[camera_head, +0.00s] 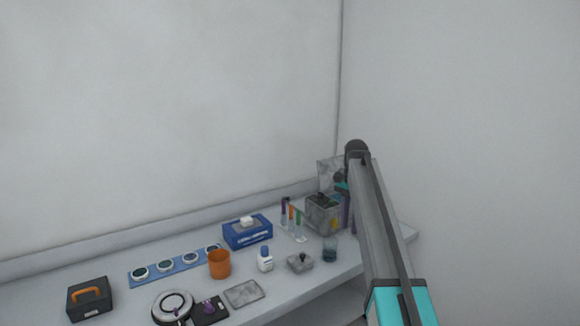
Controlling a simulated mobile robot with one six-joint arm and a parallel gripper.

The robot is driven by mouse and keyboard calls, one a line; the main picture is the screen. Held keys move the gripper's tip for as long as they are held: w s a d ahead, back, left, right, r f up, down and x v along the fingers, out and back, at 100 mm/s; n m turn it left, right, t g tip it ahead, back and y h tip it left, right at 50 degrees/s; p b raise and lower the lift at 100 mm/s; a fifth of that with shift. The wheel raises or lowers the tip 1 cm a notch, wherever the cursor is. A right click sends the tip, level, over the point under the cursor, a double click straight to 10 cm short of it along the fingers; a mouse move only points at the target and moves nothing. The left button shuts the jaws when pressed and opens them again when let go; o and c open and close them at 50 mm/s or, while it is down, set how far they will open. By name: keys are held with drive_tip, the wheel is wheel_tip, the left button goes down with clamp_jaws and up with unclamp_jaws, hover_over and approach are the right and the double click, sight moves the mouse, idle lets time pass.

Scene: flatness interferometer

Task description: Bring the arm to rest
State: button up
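My arm rises from the lower right of the head view, with a teal section at the bottom and a grey link up to a dark joint. Beyond that joint, dark and teal parts of my arm show over the right end of the bench (335,275), partly behind the link. They are close to a grey box (322,218) with dark parts at its top. My gripper is too small and covered there to make out its fingers. I cannot tell whether it touches the box or holds anything.
A blue tissue box (247,232), orange cup (219,264), white bottle (265,260), glass beaker (330,249) and rack of coloured tubes (292,222) stand on the bench. A black case (89,299) is at far left. Walls close in behind and right.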

drive_tip(key=s+a+f+g+b, duration=0.1)
drive_tip(key=s+f+g, duration=0.1)
drive_tip(key=s+f, duration=0.9)
drive_tip(key=s+a+f+n+g, duration=0.1)
drive_tip(key=s+f, duration=0.3)
drive_tip(key=f, duration=1.3)
drive_tip(key=s+f+g+b, duration=0.1)
drive_tip(key=s+f+g, duration=0.1)
drive_tip(key=s+f, duration=0.95)
drive_tip(key=s+f+n, duration=0.3)
drive_tip(key=s+f, duration=0.4)
drive_tip(key=s, duration=0.3)
drive_tip(key=s+f+n+b, duration=0.1)
drive_tip(key=s+f+n, duration=0.3)
drive_tip(key=s+f, duration=0.3)
drive_tip(key=s+a+f+n, duration=0.1)
drive_tip(key=s+f+n, duration=0.2)
drive_tip(key=s+f, duration=0.4)
drive_tip(key=shift+s+f+t, duration=0.15)
drive_tip(key=shift+s+t, duration=0.15)
drive_tip(key=shift+s, duration=3.35)
